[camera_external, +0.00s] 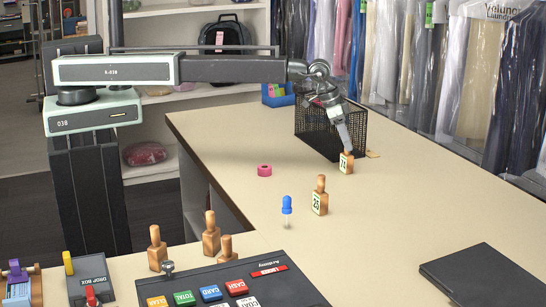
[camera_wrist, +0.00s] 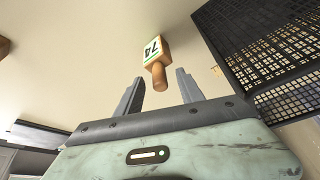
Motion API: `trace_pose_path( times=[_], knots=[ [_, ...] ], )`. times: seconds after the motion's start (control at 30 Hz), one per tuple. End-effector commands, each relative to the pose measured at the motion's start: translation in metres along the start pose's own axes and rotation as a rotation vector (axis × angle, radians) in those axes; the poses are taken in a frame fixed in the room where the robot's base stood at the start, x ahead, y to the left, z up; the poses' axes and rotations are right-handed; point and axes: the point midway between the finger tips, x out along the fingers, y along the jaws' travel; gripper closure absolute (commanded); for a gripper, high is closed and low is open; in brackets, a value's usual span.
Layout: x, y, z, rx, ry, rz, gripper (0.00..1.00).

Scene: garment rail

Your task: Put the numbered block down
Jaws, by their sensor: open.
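The numbered block (camera_external: 346,163) is a small wooden block with a white and green label, and stands on the counter in front of the black mesh basket. In the wrist view the block (camera_wrist: 153,50) reads 74 and has a rounded wooden knob pointing toward my jaws. My gripper (camera_external: 345,143) is just above it in the external view. In the wrist view my gripper (camera_wrist: 158,82) is open, with one finger on each side of the knob and gaps between. The block's underside is hidden.
The black mesh basket (camera_external: 312,129) stands right behind the block and fills the right of the wrist view (camera_wrist: 275,50).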

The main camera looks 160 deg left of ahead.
Motion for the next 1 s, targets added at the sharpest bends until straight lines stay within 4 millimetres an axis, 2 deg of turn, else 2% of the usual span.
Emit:
trace_pose_path(
  times=[0.03,0.07,0.3,0.33,0.47,0.5,0.83,1.0],
  knots=[
    [0.017,0.000,0.003,0.000,0.000,0.000,0.55],
    [0.020,0.000,0.002,0.000,0.000,0.000,0.55],
    [0.018,0.000,0.001,0.000,0.000,0.000,0.55],
    [0.018,0.000,0.001,0.000,0.000,0.000,0.61],
    [0.018,0.000,0.001,0.000,0.000,0.000,0.97],
    [0.018,0.000,0.001,0.000,0.000,0.000,1.00],
    [0.017,0.000,0.000,0.000,0.000,0.000,1.00],
    [0.007,0.000,-0.004,0.000,0.000,0.000,1.00]
  ],
)
